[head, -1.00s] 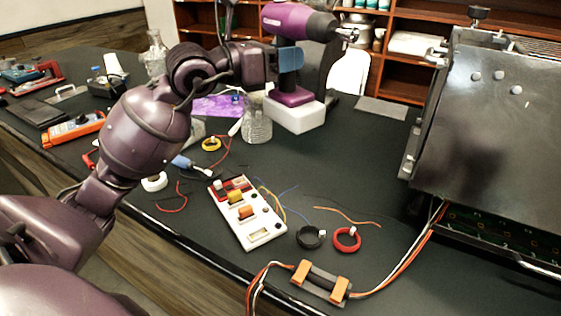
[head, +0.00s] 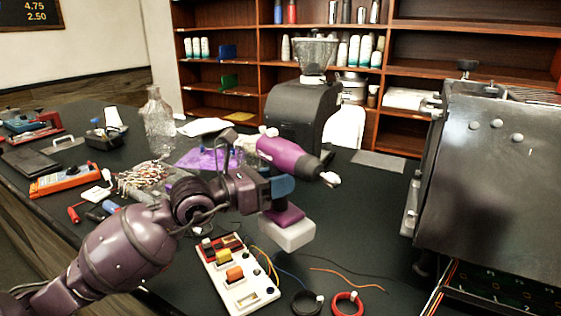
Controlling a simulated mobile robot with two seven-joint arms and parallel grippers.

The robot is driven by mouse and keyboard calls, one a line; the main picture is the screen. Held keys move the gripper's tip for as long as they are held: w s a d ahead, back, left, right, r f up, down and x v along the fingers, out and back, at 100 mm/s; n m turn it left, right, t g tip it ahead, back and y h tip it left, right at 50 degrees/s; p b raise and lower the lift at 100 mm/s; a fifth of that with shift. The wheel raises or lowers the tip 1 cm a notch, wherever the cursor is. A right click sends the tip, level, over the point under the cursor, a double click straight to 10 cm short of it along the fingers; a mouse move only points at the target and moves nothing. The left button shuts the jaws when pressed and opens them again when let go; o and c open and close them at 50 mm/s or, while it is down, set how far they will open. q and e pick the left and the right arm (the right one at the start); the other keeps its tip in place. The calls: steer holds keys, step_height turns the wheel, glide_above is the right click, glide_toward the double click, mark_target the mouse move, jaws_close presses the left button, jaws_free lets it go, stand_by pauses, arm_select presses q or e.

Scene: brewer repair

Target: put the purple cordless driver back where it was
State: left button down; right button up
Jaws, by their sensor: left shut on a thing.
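The purple cordless driver (head: 290,156) is upright, its nose pointing right and its white battery base (head: 287,234) at the bottom. My left gripper (head: 282,187) is shut on its handle, with blue finger pads around the grip. The driver appears held above the black bench, behind the white switch board; the exact gap under the base is hard to tell. A purple cloth or sheet (head: 200,157) lies on the bench behind my left arm, partly hidden by it. My right gripper does not show.
A white switch board (head: 237,280), a black wire coil (head: 307,303) and a red one (head: 347,304) lie in front. The large metal brewer (head: 495,170) stands at right. A black grinder (head: 300,112) and a glass flask (head: 159,125) stand behind.

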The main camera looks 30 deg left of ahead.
mark_target(278, 205)
arm_select(q)
steer(key=shift+f, duration=0.75)
step_height(278, 205, down, 4)
steer(key=shift+r+b, duration=0.15)
steer(key=shift+b, duration=0.45)
steer(key=shift+f, duration=0.25)
